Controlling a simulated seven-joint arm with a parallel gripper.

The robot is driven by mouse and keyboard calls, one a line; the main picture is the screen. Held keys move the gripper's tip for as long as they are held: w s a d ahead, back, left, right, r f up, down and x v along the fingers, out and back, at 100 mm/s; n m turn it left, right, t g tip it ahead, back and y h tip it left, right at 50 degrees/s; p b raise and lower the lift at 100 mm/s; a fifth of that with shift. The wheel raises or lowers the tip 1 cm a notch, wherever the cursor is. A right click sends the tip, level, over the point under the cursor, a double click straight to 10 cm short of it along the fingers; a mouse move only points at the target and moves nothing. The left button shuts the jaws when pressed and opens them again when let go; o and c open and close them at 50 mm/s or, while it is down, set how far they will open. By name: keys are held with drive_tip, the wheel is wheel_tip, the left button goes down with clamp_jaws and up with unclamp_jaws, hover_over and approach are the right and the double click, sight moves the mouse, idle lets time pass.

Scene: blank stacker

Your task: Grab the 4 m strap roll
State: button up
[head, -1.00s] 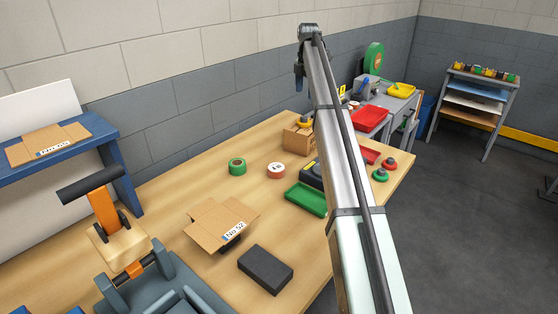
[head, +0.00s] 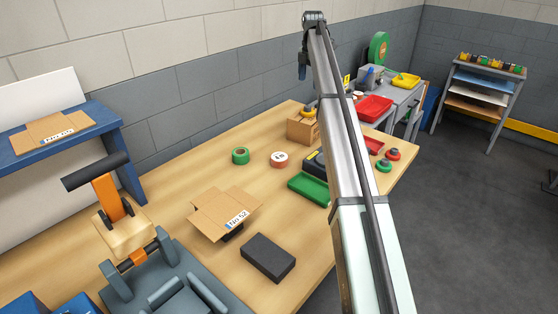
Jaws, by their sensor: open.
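Two rolls lie on the wooden workbench (head: 165,198). One is a green roll (head: 240,155) with a tan core. The other is a white and reddish roll (head: 279,159) just right of it. Both lie flat and apart from each other. Their markings are too small to read, so I cannot tell which is the 4 m strap roll. My arm rises from the lower right, with its far joint well above the bench. A dark part hangs below that joint, but I cannot make out gripper fingers there. My gripper does not show clearly.
An open cardboard box (head: 225,213) and a dark block (head: 267,257) lie nearer. A green tray (head: 309,189) is right of the rolls, a wooden box (head: 301,130) behind. A clamp-like device (head: 122,230) stands at left. Bench left of the green roll is clear.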

drive_tip(key=m, duration=0.4)
hover_over(280, 156)
wheel_tip(280, 156, down, 7)
drive_tip(key=f+m, duration=0.4)
drive_tip(key=f, duration=0.1)
drive_tip(key=f+m, duration=0.2)
drive_tip(key=f, duration=0.1)
drive_tip(key=shift+s+f, duration=0.25)
drive_tip(key=shift+s, duration=0.1)
drive_tip(key=shift+w+f, duration=0.15)
drive_tip(key=shift+f, duration=1.3)
drive_tip(key=shift+w+f, duration=0.1)
drive_tip(key=shift+f, duration=1.3)
drive_tip(key=c, duration=1.2)
